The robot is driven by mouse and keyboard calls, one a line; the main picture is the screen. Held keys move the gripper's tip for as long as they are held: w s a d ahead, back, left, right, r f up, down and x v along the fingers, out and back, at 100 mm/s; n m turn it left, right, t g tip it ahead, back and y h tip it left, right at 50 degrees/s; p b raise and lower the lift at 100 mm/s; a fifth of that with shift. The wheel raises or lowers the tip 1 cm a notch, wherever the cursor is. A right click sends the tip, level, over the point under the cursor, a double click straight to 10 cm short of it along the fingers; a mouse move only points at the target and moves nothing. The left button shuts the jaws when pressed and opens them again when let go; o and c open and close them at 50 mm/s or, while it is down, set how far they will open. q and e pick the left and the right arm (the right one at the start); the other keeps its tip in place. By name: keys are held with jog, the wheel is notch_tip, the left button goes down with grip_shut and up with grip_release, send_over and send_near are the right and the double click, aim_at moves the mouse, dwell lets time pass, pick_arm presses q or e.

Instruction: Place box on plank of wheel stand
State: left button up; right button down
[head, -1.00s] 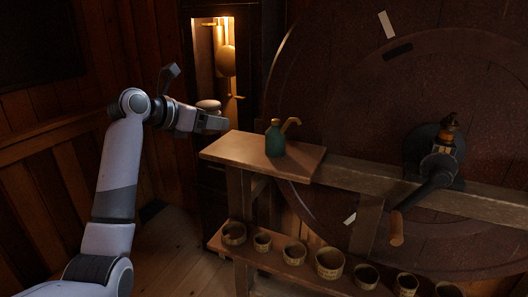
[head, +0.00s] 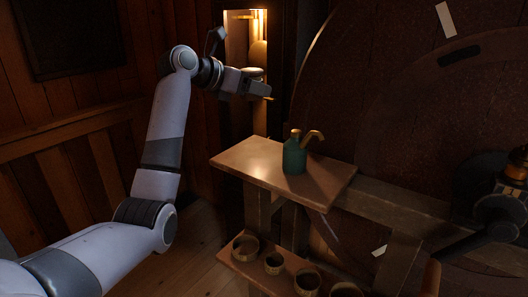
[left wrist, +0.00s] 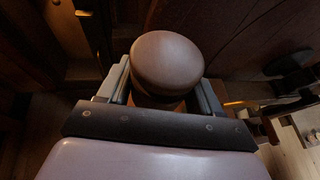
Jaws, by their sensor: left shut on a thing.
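My left gripper (head: 257,90) is shut on the box, a round piece with a smooth domed top (left wrist: 167,62) that shows between the two fingers in the left wrist view. In the head view the box (head: 252,73) shows as a pale rounded shape just behind and above the fingers, partly hidden by them. The gripper holds it in the air, beyond and above the far left part of the plank (head: 242,158) of the wheel stand, apart from it. My right gripper is not in view.
A green can with a tan spout (head: 294,157) stands on the plank, right of its middle; the plank's left part is bare. Several round tubs (head: 274,263) sit on the lower shelf. The large dark wheel (head: 400,110) rises behind. A lit cabinet (head: 236,28) stands behind the gripper.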

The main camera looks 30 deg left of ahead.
aim_at(252, 158)
pick_arm(q)
notch_tip(252, 158, down, 16)
jog(key=shift+f, duration=0.25)
dwell(0.3)
jog(key=o, duration=1.1)
jog(key=shift+c, duration=0.2)
jog(key=shift+r, duration=0.1)
jog(key=v, duration=1.2)
jog(key=shift+b, duration=0.35)
